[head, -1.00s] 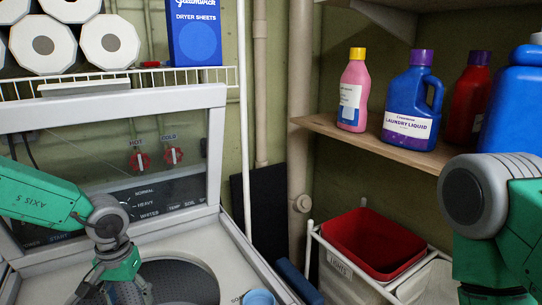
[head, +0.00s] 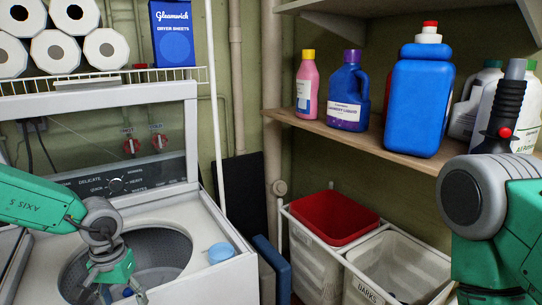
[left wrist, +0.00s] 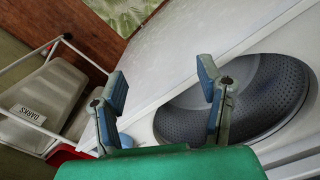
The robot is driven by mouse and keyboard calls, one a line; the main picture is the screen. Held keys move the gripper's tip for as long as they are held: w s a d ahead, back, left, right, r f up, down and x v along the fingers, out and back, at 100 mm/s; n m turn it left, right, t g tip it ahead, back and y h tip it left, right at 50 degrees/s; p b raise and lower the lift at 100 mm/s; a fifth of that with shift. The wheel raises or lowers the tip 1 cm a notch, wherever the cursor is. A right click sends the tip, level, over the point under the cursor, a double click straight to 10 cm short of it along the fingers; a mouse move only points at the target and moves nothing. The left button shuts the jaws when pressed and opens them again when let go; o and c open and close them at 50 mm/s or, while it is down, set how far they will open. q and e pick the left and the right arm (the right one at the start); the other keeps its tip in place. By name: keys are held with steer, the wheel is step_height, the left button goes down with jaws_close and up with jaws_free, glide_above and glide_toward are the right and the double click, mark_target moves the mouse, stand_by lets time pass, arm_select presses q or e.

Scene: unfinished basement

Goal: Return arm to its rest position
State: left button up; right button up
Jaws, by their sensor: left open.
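My left gripper (head: 118,292) is over the open drum of the washing machine (head: 207,207) in the head view, its arm coming in from the left. In the left wrist view, its two blue-tipped fingers (left wrist: 163,92) are spread apart with nothing between them. The perforated drum (left wrist: 235,100) lies beyond the fingers on the right. Part of my right arm (head: 495,220) shows at the right edge of the head view, in front of the shelf. Its gripper is outside the frame.
A light blue cup (head: 221,252) sits on the washer's top edge. The wooden shelf (head: 345,134) holds several bottles, including a large blue one (head: 418,100). A wire rack (head: 100,80) hangs above the washer.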

arm_select(q)
steer(key=s+f+t+y+b, duration=0.15)
steer(key=s+f+b, duration=0.35)
steer(key=f, duration=0.5)
steer(key=s+f+t+y+b, duration=0.1)
steer(key=s+f+y+b, duration=0.15)
steer(key=s+f, duration=0.6)
steer(key=s+d+f+g+h+b, duration=0.1)
steer(key=s+f, duration=0.3)
steer(key=s, duration=0.4)
steer(key=s+d+f+g+h+b, duration=0.1)
steer(key=s+d+f+h+b, duration=0.1)
steer(key=s+f, duration=0.3)
steer(key=s+h+b, duration=0.1)
steer(key=s, duration=0.2)
steer(key=shift+s+d+m, duration=0.2)
steer(key=shift+s+m, duration=0.15)
steer(key=shift+m, duration=0.05)
arm_select(e)
step_height(320, 180, down, 12)
steer(key=shift+s+a+r, duration=0.15)
steer(key=shift+r, duration=0.05)
arm_select(q)
steer(key=shift+w+a+f, duration=0.15)
steer(key=shift+a+f, duration=0.05)
steer(key=shift+a, duration=0.05)
arm_select(e)
steer(key=shift+a+r, duration=0.1)
steer(key=shift+a, duration=0.15)
